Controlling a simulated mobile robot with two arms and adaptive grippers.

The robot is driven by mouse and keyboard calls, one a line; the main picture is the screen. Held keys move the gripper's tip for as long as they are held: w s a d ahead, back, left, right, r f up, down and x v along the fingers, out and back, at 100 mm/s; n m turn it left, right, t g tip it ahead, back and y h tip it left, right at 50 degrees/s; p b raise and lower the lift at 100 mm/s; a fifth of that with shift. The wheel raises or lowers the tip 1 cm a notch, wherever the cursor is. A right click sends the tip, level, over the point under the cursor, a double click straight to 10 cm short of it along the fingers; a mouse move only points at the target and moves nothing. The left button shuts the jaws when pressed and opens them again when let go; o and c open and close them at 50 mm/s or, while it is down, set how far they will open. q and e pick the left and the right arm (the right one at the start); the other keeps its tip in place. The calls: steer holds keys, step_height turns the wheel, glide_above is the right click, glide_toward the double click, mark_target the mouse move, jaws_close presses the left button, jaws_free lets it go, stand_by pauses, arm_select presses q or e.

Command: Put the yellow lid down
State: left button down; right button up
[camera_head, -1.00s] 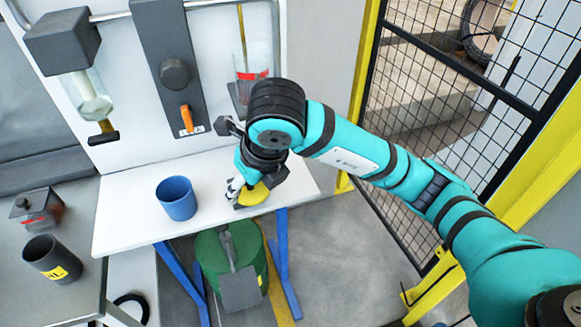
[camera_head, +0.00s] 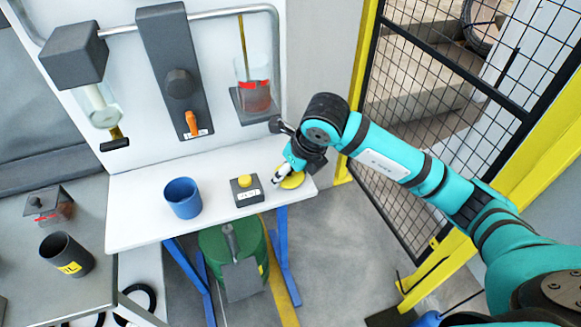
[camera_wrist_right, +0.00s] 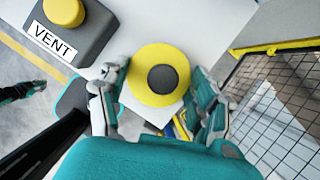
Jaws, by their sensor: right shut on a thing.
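My right gripper (camera_head: 285,174) is shut on the yellow lid (camera_head: 292,180) at the right end of the white table (camera_head: 140,225). In the right wrist view the lid (camera_wrist_right: 160,75) is a yellow disc with a dark round centre, between the two fingers of the right gripper (camera_wrist_right: 158,98). It lies over the table's corner. I cannot tell whether it touches the tabletop. A teal and dark part at the left edge of the right wrist view looks like my left gripper (camera_wrist_right: 22,92), too small to read.
A dark box with a yellow button (camera_head: 246,190), labelled VENT in the wrist view, stands just left of the lid. A blue cup (camera_head: 183,198) stands further left. A green drum (camera_head: 232,262) is under the table. A mesh fence (camera_head: 440,110) stands to the right.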

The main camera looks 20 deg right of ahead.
steer(key=shift+f, duration=0.15)
steer(key=o, duration=1.1)
steer(key=shift+r, duration=0.35)
steer(key=b+v, duration=0.2)
steer(key=v, duration=0.9)
steer(key=shift+s+d+r, duration=0.1)
steer(key=shift+s+r, duration=0.15)
steer(key=shift+r, duration=0.05)
